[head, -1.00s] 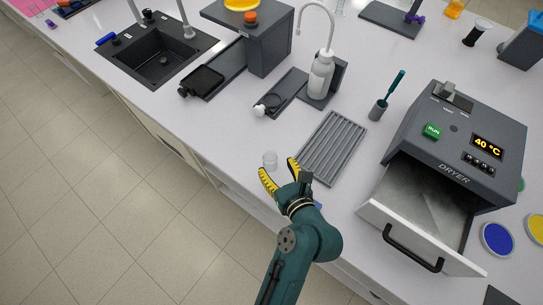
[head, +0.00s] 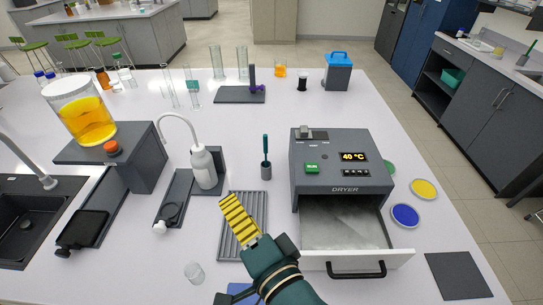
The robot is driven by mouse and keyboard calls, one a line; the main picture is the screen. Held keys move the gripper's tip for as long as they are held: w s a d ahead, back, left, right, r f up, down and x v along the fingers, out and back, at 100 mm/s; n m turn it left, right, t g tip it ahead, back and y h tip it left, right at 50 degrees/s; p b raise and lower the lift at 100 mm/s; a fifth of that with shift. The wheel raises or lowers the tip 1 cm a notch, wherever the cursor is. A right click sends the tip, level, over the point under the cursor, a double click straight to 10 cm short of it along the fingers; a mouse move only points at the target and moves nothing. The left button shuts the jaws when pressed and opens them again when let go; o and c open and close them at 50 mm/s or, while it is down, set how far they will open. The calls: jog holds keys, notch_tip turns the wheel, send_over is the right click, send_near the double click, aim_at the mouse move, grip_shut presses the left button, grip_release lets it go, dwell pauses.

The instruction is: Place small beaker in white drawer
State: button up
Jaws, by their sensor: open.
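The small clear beaker (head: 194,272) stands on the white bench at the lower left of the head view, left of the grey ribbed rack. The white drawer (head: 392,258) is pulled out from under the grey dryer (head: 340,174); its visible interior looks empty. My gripper (head: 240,220) is open and empty, its yellow finger pad over the ribbed rack (head: 234,249), to the right of the beaker and apart from it. The second finger is mostly hidden.
A wash bottle (head: 203,167) stands behind the rack. A small holder (head: 266,171) with a green-handled tool is beside the dryer. Blue (head: 405,215) and yellow (head: 424,189) dishes lie to the right of the drawer. A dark mat (head: 458,275) lies at lower right.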

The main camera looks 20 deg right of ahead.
notch_tip(320, 180, up, 13)
jog(key=s+d+n+t+h, duration=0.2)
jog(key=n+t, duration=0.1)
jog(key=n, duration=0.4)
jog(key=shift+s+d+f+t+h, duration=0.2)
jog(key=shift+s+d+t+h, duration=0.1)
jog(key=shift+d+t, duration=0.1)
jog(key=shift+o, duration=0.9)
jog(key=s+d+r+n+t+h, duration=0.2)
jog(key=s+r+n, duration=0.1)
jog(key=r, duration=0.4)
jog(key=shift+s+n, duration=0.4)
jog(key=shift+n, duration=0.3)
jog(key=shift+h, duration=0.4)
jog(key=shift+f, duration=0.1)
